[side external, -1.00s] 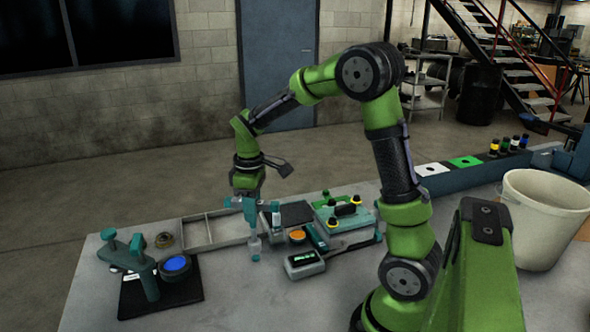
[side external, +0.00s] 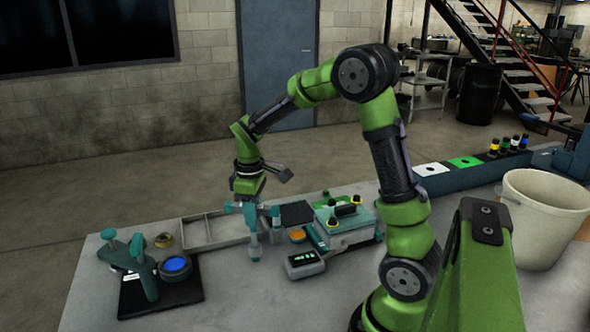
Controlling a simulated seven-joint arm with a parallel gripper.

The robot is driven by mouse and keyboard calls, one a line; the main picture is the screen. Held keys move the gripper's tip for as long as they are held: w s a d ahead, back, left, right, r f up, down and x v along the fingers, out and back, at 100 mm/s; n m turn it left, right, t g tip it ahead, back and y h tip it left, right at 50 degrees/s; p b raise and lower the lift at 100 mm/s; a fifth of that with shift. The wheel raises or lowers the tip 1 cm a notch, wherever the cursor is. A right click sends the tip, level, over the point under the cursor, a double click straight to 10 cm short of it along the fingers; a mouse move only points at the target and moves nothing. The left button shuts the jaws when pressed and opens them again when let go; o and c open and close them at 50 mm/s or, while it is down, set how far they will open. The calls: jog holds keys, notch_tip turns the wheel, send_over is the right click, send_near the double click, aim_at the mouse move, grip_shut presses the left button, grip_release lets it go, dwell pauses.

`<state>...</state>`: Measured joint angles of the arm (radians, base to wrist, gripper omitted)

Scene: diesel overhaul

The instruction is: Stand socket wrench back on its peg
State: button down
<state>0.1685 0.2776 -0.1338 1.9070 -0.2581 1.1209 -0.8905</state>
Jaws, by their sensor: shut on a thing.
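The socket wrench (side external: 254,232) is a teal upright tool with a crossbar at its top and a paler lower end. My gripper (side external: 249,203) is shut on its upper part and holds it roughly upright over the bench. The lower end is close to the bench top, between the grey tray and the small meter; I cannot tell whether it touches. The wrench's peg cannot be made out; it may be hidden behind the wrench or among the crowded parts.
A grey divided tray (side external: 197,232) lies left of the wrench. A teal stand on a black base (side external: 130,303) is front left. A bucket (side external: 541,220) stands far right.

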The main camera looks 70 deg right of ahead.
jog(key=shift+f, duration=0.85)
jog(key=c, duration=0.8)
grip_release()
jog(key=shift+c, duration=0.2)
jog(key=shift+o, duration=0.4)
jog(key=o, duration=0.5)
jog(key=shift+r, duration=4.5)
